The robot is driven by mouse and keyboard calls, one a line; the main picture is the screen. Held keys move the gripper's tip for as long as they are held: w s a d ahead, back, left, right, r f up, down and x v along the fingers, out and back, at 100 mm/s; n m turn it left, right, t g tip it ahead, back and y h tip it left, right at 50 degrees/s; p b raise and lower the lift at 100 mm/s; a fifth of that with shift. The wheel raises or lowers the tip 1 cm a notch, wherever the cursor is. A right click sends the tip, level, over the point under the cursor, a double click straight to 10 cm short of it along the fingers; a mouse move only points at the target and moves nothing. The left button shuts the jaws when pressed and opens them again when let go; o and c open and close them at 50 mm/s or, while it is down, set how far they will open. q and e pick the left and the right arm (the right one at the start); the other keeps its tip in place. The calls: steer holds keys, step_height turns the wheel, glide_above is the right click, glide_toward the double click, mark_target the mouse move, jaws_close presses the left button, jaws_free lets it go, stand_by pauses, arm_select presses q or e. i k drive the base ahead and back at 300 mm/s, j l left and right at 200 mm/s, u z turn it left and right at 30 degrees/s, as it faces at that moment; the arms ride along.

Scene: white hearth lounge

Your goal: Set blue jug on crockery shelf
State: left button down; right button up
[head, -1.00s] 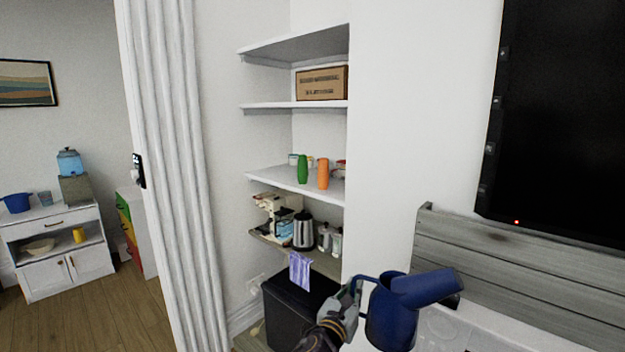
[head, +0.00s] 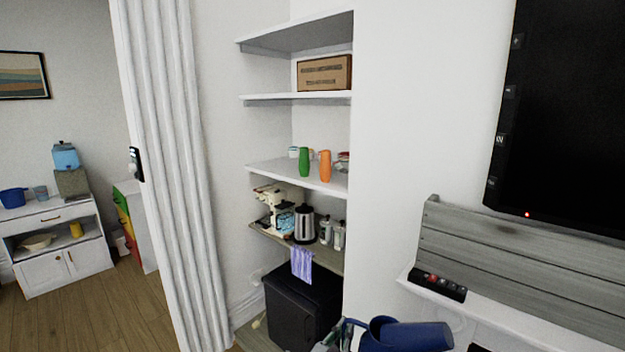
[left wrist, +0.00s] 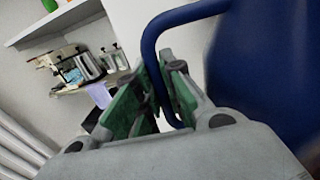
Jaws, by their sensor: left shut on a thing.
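The blue jug (head: 402,336) is at the bottom of the head view, right of centre, partly cut off by the frame edge. In the left wrist view the jug (left wrist: 262,85) fills the right side, with its handle between the fingers. My left gripper (left wrist: 165,100) is shut on that handle. The gripper (head: 335,338) shows only in part in the head view. An alcove holds several shelves; one shelf (head: 270,170) bears a green vase, an orange vase and small crockery. My right gripper is not in view.
A lower shelf (head: 330,258) holds a coffee machine (head: 280,210), a kettle (head: 304,224), jars and a striped cloth (head: 301,264). A black bin-like box (head: 300,308) stands below. A white ledge (head: 500,312) with a black switch strip (head: 437,286) lies right, under a dark screen.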

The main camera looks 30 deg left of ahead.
mark_target(284, 165)
steer(key=i+j+z, duration=0.1)
steer(key=j, duration=1.6)
steer(key=j+z, duration=0.1)
steer(key=j, duration=1.65)
steer(key=i, duration=0.05)
